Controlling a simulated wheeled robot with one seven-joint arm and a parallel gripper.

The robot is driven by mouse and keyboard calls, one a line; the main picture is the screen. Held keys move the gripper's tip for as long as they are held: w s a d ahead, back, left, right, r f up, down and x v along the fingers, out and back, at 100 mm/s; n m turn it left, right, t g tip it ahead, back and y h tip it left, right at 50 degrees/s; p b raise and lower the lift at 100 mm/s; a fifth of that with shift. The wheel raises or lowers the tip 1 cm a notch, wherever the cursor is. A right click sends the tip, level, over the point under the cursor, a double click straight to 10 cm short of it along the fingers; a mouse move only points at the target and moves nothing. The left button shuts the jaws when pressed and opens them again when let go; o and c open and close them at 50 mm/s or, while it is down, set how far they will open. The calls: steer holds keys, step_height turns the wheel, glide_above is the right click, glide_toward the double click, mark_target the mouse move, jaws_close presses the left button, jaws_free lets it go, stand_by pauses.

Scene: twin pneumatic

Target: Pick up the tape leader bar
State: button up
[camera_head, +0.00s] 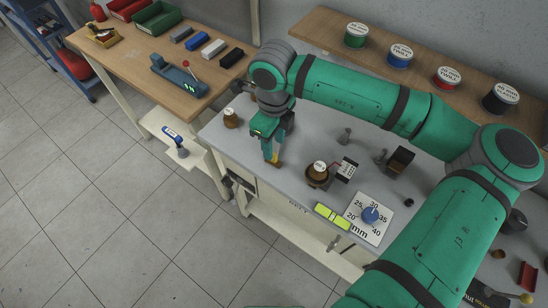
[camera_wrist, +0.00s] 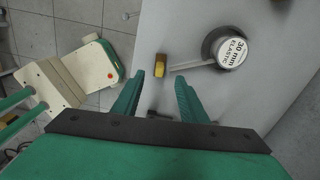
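The tape leader bar (camera_wrist: 160,66) is a small yellow block with a darker edge in the wrist view. It sits on the grey bench top near its edge, at the end of a pale strip of tape (camera_wrist: 191,65). The strip leads right to a round reel labelled 30 mm ELASTIC (camera_wrist: 231,51). My gripper (camera_wrist: 160,96) is open and empty, its two green fingers apart with the bar just beyond the tips, between them in the picture. In the head view my gripper (camera_head: 275,152) points down beside the bar, which is partly hidden; the height gap is unclear.
A dial plate marked in mm (camera_head: 370,218) and a yellow-green panel (camera_head: 332,216) are at the bench's front. A brown jar (camera_head: 231,117) stands left of my gripper. Several labelled spools, such as a green one (camera_head: 356,35), line the rear shelf. A wooden table (camera_head: 135,65) is at left.

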steer(key=shift+f, duration=3.55)
jaws_close()
